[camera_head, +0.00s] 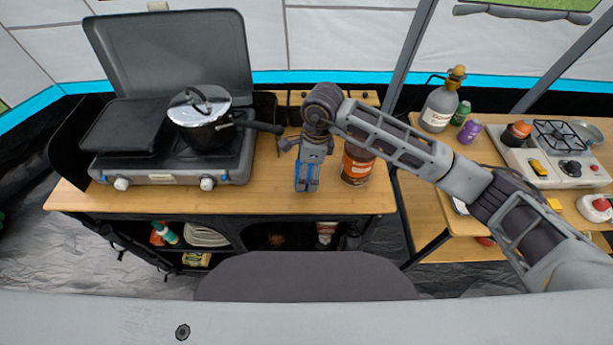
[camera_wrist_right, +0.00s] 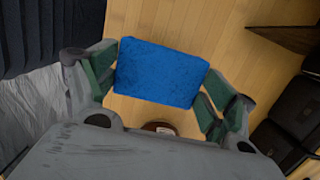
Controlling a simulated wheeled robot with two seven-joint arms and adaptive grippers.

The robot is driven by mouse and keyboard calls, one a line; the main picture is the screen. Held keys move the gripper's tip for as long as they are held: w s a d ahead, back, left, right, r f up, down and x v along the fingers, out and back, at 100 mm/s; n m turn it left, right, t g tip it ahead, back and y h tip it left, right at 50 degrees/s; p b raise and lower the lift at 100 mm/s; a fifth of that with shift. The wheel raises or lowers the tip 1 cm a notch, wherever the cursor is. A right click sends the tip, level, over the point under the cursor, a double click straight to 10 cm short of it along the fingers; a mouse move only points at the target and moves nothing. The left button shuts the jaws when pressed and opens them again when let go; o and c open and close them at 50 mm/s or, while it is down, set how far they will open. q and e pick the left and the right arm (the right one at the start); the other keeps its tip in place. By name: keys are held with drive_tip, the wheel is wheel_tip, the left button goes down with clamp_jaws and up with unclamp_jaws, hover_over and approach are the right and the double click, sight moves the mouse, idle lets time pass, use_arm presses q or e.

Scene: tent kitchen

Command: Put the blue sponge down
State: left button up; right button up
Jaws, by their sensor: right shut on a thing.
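The blue sponge (camera_wrist_right: 160,73) is a flat blue block between the green-padded fingers of my right gripper (camera_wrist_right: 160,85) in the right wrist view. My right gripper (camera_head: 307,183) is shut on it. In the head view the sponge (camera_head: 307,172) shows only as small blue parts between the fingers, over the front middle of the wooden counter (camera_head: 255,195). I cannot tell whether the sponge touches the counter. My left gripper is not in view.
An orange-brown jar (camera_head: 356,167) stands just right of my right gripper. A stove (camera_head: 175,178) with a lidded pot (camera_head: 205,135) is to the left. The counter between them is clear. A side table at right holds a grey bottle (camera_head: 438,110) and a small burner (camera_head: 550,170).

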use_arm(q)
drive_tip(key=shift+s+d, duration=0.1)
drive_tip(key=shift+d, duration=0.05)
use_arm(e)
drive_tip(key=shift+f, duration=0.1)
drive_tip(key=shift+f, duration=1.7)
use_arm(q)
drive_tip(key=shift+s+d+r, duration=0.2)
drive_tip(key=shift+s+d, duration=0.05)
use_arm(e)
drive_tip(key=shift+f, duration=0.1)
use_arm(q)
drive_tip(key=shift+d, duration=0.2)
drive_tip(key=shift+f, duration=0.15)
use_arm(e)
drive_tip(key=shift+f, duration=0.1)
drive_tip(key=o, duration=0.5)
drive_tip(key=shift+o, duration=0.6)
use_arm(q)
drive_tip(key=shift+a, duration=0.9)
